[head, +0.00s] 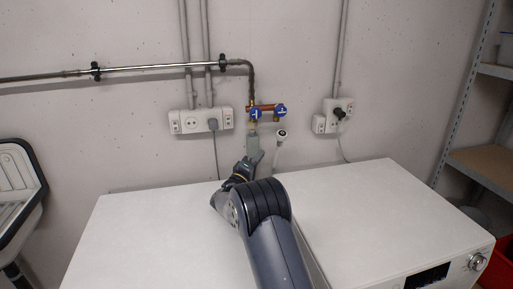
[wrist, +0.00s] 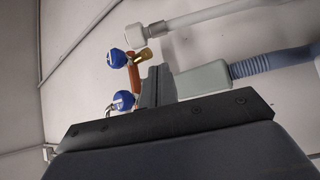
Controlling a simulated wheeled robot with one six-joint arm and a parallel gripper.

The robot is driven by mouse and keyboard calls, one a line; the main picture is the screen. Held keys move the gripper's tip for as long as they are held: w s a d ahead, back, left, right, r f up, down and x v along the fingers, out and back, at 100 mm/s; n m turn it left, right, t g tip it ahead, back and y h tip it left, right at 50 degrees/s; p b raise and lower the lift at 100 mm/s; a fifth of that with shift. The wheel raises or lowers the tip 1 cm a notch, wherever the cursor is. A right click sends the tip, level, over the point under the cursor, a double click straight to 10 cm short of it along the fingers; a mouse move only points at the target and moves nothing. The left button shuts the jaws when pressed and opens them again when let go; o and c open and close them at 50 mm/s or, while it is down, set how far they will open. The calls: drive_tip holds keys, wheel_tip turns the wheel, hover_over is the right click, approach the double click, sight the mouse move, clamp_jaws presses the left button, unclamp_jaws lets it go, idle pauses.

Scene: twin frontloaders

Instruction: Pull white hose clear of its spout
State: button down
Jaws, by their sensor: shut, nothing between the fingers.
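The white hose (head: 279,150) has its end just below and right of the right-hand spout (head: 276,119), with a dark round opening showing, so it looks off the spout. In the wrist view the white hose (wrist: 205,20) has its end beside the brass spout (wrist: 142,55); whether they touch is unclear there. My gripper (head: 256,158) is shut and empty, below the valves and left of the white hose. Its fingers also show in the wrist view (wrist: 158,75), in front of the grey-green connector (wrist: 205,78) of the other hose.
Two blue valve knobs (head: 255,113) sit on a copper pipe. A ribbed blue-grey hose (wrist: 275,65) runs from the grey-green connector. Sockets (head: 201,121) flank the valves. Two white machine tops (head: 150,230) stand below, with free room above them. A shelf (head: 485,165) stands at right.

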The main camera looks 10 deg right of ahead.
sight(278, 148)
drive_tip(key=p+x, duration=0.2)
drive_tip(key=x, duration=0.7)
drive_tip(key=shift+d, duration=0.25)
drive_tip(key=shift+s+f+b, duration=0.1)
drive_tip(key=shift+f+b, duration=0.1)
drive_tip(key=shift+b, duration=0.3)
drive_tip(key=b, duration=0.3)
drive_tip(key=s+m+h+b, duration=0.1)
drive_tip(key=b, duration=0.2)
drive_tip(key=shift+s+f, duration=0.2)
drive_tip(key=shift+f, duration=0.05)
drive_tip(key=shift+r, duration=0.1)
